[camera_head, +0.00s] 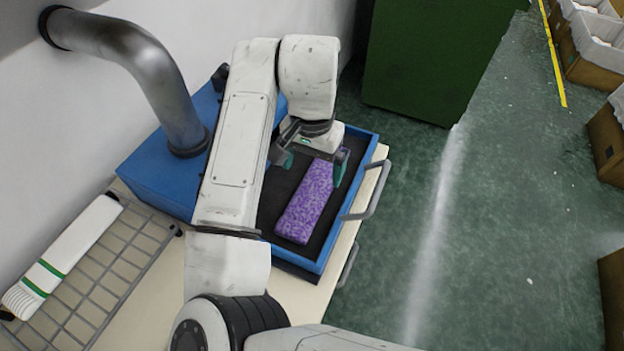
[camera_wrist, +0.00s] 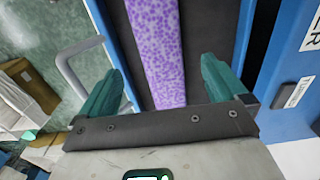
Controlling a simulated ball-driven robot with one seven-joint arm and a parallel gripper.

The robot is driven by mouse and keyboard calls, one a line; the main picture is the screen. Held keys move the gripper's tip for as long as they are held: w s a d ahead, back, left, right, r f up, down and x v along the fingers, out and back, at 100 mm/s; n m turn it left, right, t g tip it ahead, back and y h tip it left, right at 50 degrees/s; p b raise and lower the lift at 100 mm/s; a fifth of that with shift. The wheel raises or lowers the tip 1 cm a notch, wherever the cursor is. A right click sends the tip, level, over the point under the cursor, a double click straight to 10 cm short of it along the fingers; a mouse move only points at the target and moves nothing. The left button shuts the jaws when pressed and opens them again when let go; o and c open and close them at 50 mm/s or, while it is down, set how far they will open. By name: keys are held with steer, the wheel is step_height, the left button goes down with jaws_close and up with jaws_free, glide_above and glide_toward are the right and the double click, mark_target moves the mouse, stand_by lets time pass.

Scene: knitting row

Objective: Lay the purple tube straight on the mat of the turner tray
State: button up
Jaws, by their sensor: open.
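The purple tube (camera_head: 305,203), speckled and flat, lies on the dark mat (camera_head: 268,212) of the blue turner tray (camera_head: 329,248). In the head view it runs roughly along the tray, its near end toward the front. In the wrist view the tube (camera_wrist: 159,50) runs up the picture between the fingers, with mat showing on both sides. My gripper (camera_head: 312,163) is over the tube's far end, which it partly hides. Its green fingers stand apart on either side of the tube, and I see no finger touching it. The gripper also shows in the wrist view (camera_wrist: 162,90).
A wire rack (camera_head: 103,275) at left holds a white tube with green stripes (camera_head: 62,255). A metal pipe (camera_head: 150,75) rises from the blue machine (camera_head: 165,175). Tray handles (camera_head: 372,192) stick out right over green floor. A green cabinet (camera_head: 430,60) stands behind.

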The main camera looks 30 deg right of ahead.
steer(key=shift+r, duration=2.15)
